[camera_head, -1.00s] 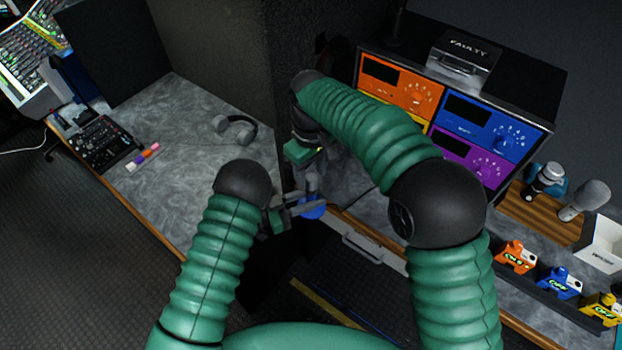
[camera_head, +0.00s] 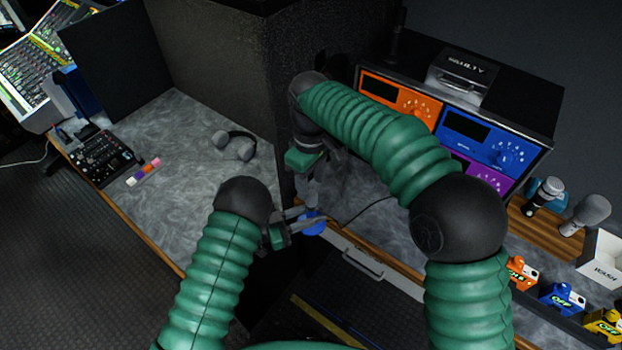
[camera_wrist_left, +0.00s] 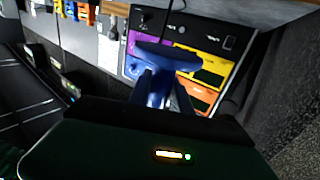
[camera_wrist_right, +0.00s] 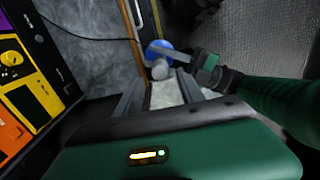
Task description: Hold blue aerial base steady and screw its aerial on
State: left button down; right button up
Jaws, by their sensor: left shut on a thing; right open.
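The blue aerial base (camera_head: 313,222) is held near the drawer front, below the worktop's corner. My left gripper (camera_head: 300,221) is shut on it. In the left wrist view the base (camera_wrist_left: 153,88) stands between the fingers, its flat wide end outward. My right gripper (camera_head: 314,192) is directly above it, pointing down and open. In the right wrist view the blue base (camera_wrist_right: 158,48) lies beyond the open fingers. A grey rounded piece (camera_wrist_right: 160,70) shows between the fingertips, in front of the base; it may be the aerial. I cannot tell whether it touches the base.
A rack with orange (camera_head: 395,98), blue (camera_head: 480,138) and purple units stands at the right, a "FAULTY" box (camera_head: 460,72) on top. A dark cable (camera_head: 365,208) crosses the worktop. Headphones (camera_head: 234,145) lie on the left desk. Microphones (camera_head: 545,195) stand at far right.

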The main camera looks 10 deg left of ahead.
aim_at(311, 200)
notch_tip(311, 200, down, 8)
jog(key=shift+r, duration=0.25)
jog(key=shift+c, duration=0.4)
grip_shut()
jog(key=shift+o, duration=1.2)
grip_release()
jog(key=shift+r, duration=0.1)
notch_tip(311, 200, up, 12)
jog(key=shift+w+f, duration=0.1)
